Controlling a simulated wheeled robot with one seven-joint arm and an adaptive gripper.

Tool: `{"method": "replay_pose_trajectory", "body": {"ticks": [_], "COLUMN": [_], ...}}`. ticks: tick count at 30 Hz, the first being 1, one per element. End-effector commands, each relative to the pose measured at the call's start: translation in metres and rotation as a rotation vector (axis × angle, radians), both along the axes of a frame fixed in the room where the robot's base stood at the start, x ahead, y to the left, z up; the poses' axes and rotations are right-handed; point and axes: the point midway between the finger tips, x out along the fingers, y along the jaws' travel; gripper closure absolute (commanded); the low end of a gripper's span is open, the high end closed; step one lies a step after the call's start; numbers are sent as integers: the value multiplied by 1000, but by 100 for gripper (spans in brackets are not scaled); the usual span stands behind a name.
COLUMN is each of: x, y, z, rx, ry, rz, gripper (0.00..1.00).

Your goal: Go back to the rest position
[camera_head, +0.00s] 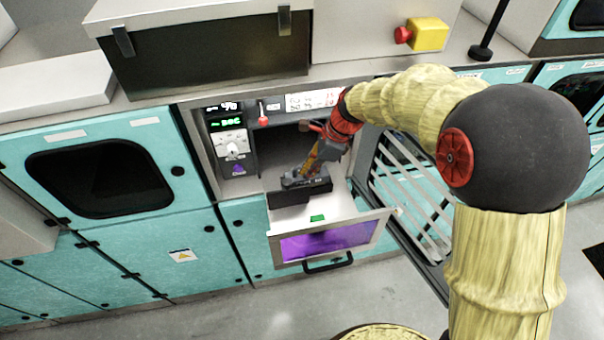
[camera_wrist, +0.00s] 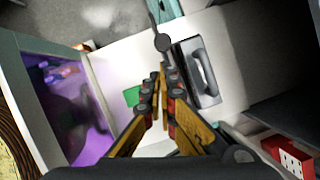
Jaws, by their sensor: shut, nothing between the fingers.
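My gripper (camera_head: 306,174) is over the pulled-out drawer, at the end of my arm reaching in from the right. In the wrist view its two orange fingers come together at the tips (camera_wrist: 162,76), shut and with nothing between them. A dark grey module with a raised handle (camera_wrist: 208,72) lies on the white drawer floor (camera_wrist: 125,55), just right of the fingertips in the wrist view. In the head view my gripper partly covers this module (camera_head: 315,188). A green patch (camera_wrist: 132,96) marks the drawer floor left of the fingers.
The drawer front (camera_head: 330,240) has a purple window and stands out from the teal cabinets (camera_head: 160,245). A control panel with a green display (camera_head: 228,125) is left of the bay opening. A slatted dark rack (camera_head: 405,190) stands to the right. Grey floor (camera_head: 300,310) is open in front.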

Motion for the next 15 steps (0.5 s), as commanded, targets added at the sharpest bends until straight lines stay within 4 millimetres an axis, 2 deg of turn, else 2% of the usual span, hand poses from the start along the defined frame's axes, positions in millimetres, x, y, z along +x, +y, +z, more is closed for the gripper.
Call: {"method": "replay_pose_trajectory", "body": {"ticks": [1, 6, 15], "x": [2, 4, 4], "y": [-5, -16, -20], "z": [14, 32, 37], "rx": [0, 0, -1], "ry": [-1, -1, -3], "rz": [-2, 1, 6], "gripper": [100, 100, 100]}}
